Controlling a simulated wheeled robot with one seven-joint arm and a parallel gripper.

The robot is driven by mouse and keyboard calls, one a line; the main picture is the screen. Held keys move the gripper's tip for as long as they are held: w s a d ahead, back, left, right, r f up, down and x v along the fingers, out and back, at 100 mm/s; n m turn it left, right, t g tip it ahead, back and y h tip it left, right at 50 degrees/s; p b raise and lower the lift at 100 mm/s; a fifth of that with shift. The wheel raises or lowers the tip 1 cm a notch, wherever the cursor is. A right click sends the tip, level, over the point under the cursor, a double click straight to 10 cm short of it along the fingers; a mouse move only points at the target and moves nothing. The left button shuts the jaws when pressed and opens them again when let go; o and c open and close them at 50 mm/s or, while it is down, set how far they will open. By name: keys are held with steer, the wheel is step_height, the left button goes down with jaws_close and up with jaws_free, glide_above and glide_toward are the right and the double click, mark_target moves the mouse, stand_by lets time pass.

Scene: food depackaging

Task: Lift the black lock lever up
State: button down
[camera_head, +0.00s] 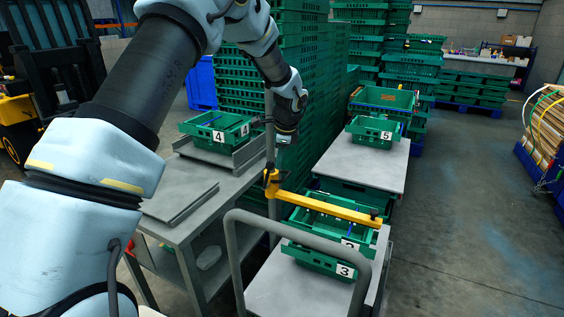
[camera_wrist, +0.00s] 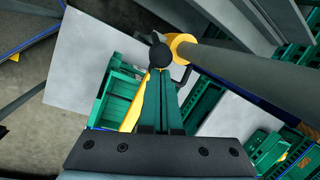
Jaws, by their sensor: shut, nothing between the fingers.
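A yellow bar (camera_head: 325,206) reaches out from a yellow collar on a grey upright pole (camera_head: 271,115). In the wrist view the yellow collar (camera_wrist: 181,43) goes around the pole (camera_wrist: 235,70), and a black knob-like part (camera_wrist: 160,54) sits beside it, seemingly the lock lever. A thin dark piece near the collar is too small to make out. My gripper (camera_head: 283,150) points down just above the collar end of the bar. In the wrist view its green fingers (camera_wrist: 161,75) are together and empty, their tips close to the black part. I cannot tell whether they touch it.
Green crates marked 2 and 3 (camera_head: 345,271) stand under the bar on a cart with a grey handle (camera_head: 236,250). Crate 4 (camera_head: 207,130) sits on the left metal table (camera_head: 160,225); crate 5 (camera_head: 371,137) stands on a platform behind. Tall green crate stacks rise behind the pole.

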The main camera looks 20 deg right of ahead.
steer(key=shift+r, duration=0.1)
steer(key=shift+r+p, duration=0.65)
steer(key=shift+r, duration=0.05)
steer(key=shift+r, duration=0.1)
